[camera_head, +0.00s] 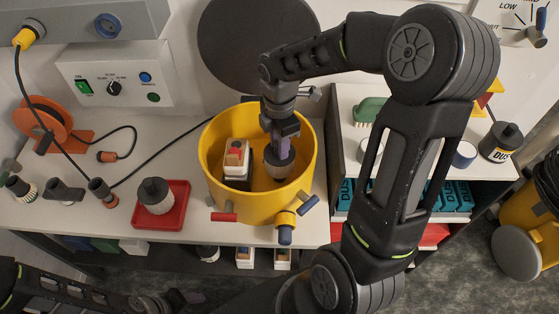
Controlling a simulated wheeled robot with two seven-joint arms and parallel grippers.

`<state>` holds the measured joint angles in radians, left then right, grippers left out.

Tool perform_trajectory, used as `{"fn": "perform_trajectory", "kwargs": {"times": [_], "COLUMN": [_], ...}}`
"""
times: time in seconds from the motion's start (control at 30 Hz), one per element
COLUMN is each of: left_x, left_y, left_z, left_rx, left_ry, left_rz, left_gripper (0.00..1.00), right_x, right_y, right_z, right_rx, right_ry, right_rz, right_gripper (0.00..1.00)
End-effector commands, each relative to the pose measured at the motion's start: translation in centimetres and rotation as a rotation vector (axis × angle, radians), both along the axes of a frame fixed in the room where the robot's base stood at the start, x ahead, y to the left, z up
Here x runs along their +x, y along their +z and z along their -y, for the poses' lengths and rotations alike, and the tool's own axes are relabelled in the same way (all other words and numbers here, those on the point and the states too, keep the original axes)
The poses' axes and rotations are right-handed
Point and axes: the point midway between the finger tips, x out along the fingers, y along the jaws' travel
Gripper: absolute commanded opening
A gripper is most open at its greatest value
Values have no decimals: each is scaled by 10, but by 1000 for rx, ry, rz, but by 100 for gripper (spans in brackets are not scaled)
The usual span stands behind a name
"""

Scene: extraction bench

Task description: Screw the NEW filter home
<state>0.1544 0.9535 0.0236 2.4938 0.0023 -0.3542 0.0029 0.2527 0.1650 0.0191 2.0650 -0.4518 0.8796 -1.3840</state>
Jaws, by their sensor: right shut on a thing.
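An open yellow drum (212,172) stands on the bench in the middle of the view. My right gripper (281,148) reaches down into it from above and is shut on a grey round filter (276,167) in the right part of the drum. The filter's underside is hidden, so I cannot tell whether it is seated or threaded. A similar dark-topped, pale filter (155,196) stands on a red tray (184,216) to the left; I see no marking showing which is new. My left gripper (168,303) is low at the bottom left edge, its jaws unclear.
A white block with a red top (236,158) stands inside the drum, left of my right gripper. A large dark disc (250,40) is behind. A control box (115,80), orange cable reel (42,122) and nozzles (65,190) occupy the left. My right arm covers much of the right shelf.

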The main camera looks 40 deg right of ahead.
Motion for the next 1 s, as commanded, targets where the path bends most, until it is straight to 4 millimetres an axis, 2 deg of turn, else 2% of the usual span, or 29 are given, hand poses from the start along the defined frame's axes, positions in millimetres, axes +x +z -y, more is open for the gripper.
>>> {"fn": "perform_trajectory", "kwargs": {"times": [0.4,0.9,1.0], "left_x": [0,0,0], "left_y": [-21,-35,-36], "left_z": [0,0,0], "left_rx": [0,0,0], "left_ry": [0,0,0], "left_rz": [0,0,0], "left_gripper": [54,54,54], "right_x": [1,0,1], "right_y": [-2,-2,-1], "right_z": [0,0,0], "right_rx": [1,1,2], "right_ry": [-776,-1691,-1825], "right_rz": [2,1,1], "right_gripper": [0,0,0]}}
